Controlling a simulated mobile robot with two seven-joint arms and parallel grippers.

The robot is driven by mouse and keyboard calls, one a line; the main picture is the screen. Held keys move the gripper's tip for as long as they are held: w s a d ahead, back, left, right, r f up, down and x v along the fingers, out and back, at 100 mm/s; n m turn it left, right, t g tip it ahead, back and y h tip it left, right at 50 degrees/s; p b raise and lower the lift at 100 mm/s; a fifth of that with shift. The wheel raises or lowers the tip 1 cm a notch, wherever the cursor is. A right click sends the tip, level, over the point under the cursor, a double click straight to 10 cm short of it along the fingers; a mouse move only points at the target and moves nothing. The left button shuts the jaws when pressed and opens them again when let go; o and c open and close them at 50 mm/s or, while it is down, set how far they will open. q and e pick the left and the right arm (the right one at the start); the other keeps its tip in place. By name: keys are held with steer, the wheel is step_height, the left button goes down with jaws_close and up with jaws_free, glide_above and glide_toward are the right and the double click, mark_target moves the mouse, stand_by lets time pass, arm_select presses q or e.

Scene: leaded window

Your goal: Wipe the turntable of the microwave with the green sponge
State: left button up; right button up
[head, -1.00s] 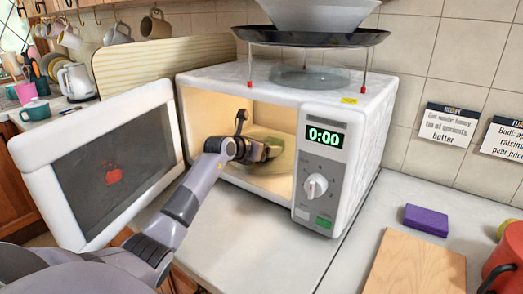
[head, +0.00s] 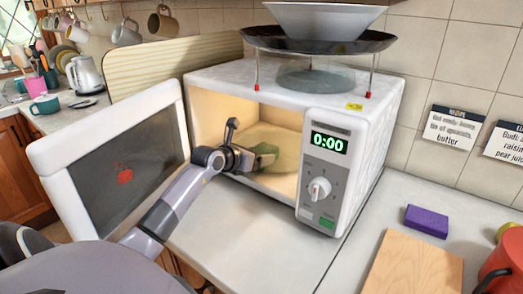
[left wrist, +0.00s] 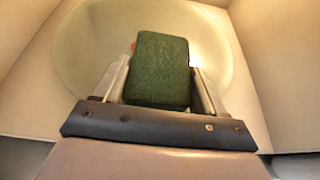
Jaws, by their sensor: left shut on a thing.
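The white microwave (head: 290,85) stands open on the counter, its door (head: 115,155) swung out to the left. Its round, pale turntable (head: 287,145) lies inside, and shows large in the left wrist view (left wrist: 85,50). My left gripper (head: 258,157) is inside the opening, at the front left part of the turntable. It is shut on the green sponge (left wrist: 160,70), which sits between both fingers over the turntable. Whether the sponge touches the plate I cannot tell. A small reddish spot (left wrist: 133,46) shows beside the sponge's left edge. My right gripper is out of view.
A glass plate (head: 315,78) and a rack with a black pan (head: 318,40) and a bowl (head: 325,18) stand on the microwave. A purple sponge (head: 427,221), a wooden board (head: 413,266) and a red pot (head: 502,268) are at right. The counter before the microwave is clear.

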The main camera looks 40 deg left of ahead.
mark_target(262, 143)
arm_select(q)
steer(key=shift+s+f, duration=0.15)
steer(key=shift+s, duration=0.35)
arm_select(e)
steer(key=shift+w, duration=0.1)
